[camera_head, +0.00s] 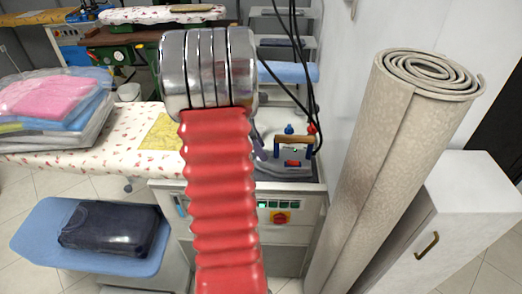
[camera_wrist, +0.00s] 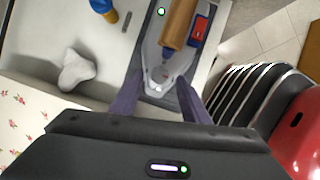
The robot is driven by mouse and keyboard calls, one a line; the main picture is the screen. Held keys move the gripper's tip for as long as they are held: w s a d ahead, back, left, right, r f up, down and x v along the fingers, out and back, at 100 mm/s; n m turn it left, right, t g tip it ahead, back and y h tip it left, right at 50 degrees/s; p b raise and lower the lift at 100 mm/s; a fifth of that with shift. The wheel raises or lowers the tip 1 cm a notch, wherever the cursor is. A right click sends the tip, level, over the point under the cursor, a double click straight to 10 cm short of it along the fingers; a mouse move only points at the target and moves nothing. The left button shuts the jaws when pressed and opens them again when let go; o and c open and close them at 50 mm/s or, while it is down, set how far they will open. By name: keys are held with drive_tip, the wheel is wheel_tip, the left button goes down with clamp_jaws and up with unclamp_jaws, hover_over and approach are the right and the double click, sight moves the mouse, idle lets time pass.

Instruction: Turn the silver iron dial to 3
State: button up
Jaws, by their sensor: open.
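The silver iron (camera_head: 295,158) sits on the ironing station, right of my arm in the head view. It has a wooden handle (camera_head: 295,139) and a red switch (camera_head: 293,163). In the wrist view the iron's pale body (camera_wrist: 152,55) lies just ahead of my gripper (camera_wrist: 158,84), with its wooden handle (camera_wrist: 179,22) and red switch (camera_wrist: 200,29) visible. My gripper is open, its dark fingers apart on either side of the iron's near end, with nothing seen held. Contact is unclear. I cannot make out a numbered dial or its setting. My arm hides part of the station in the head view.
Black cables (camera_head: 309,75) hang by the iron. A rolled beige carpet (camera_head: 385,150) stands right, beside a white cabinet (camera_head: 455,225). A flowered ironing board (camera_head: 130,140) with bagged clothes (camera_head: 55,98) extends left. A dark folded garment (camera_head: 112,230) lies on a blue board (camera_head: 40,235) below.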

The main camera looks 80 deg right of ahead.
drive_tip(key=shift+s+d+f, duration=0.1)
drive_tip(key=shift+s+f, duration=0.1)
drive_tip(key=shift+f, duration=0.35)
drive_tip(key=shift+c, duration=0.5)
drive_tip(key=c, duration=0.9)
drive_tip(key=shift+w, duration=0.1)
drive_tip(key=shift+c, duration=0.3)
